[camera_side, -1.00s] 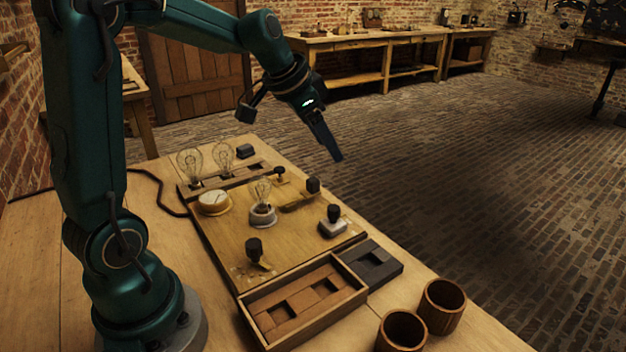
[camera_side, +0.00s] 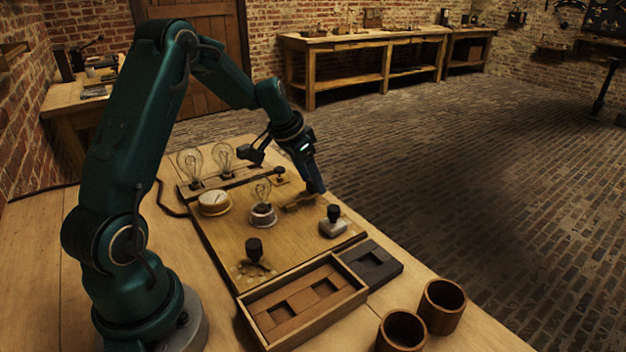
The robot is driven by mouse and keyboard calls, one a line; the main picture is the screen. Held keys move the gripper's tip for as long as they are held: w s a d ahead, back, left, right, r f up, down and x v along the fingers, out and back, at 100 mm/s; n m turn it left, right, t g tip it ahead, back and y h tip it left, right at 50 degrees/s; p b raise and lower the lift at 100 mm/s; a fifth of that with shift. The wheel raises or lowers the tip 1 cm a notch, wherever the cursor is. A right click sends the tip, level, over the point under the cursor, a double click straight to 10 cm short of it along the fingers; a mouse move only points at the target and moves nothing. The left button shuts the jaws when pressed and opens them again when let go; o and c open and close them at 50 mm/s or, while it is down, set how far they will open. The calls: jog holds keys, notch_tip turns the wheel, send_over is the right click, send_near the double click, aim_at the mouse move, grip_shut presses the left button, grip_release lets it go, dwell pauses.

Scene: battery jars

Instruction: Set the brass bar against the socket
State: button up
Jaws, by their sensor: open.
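The brass bar (camera_side: 297,207) appears to be the dull, low piece on the right part of the wooden board; its black knob is hidden behind my fingers. The socket (camera_side: 263,217) is a round pale base holding a clear bulb (camera_side: 263,190), just left of the bar. A small gap seems to show between bar and socket. My gripper (camera_side: 317,188) is open, pointing down at the bar's right end, around or just in front of the knob. I cannot tell whether it touches.
Two bulbs stand at the back left. A block tray (camera_side: 300,300), dark tray (camera_side: 370,262) and wooden cups (camera_side: 441,305) are in front.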

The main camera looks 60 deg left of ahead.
grip_shut()
dwell(1.4)
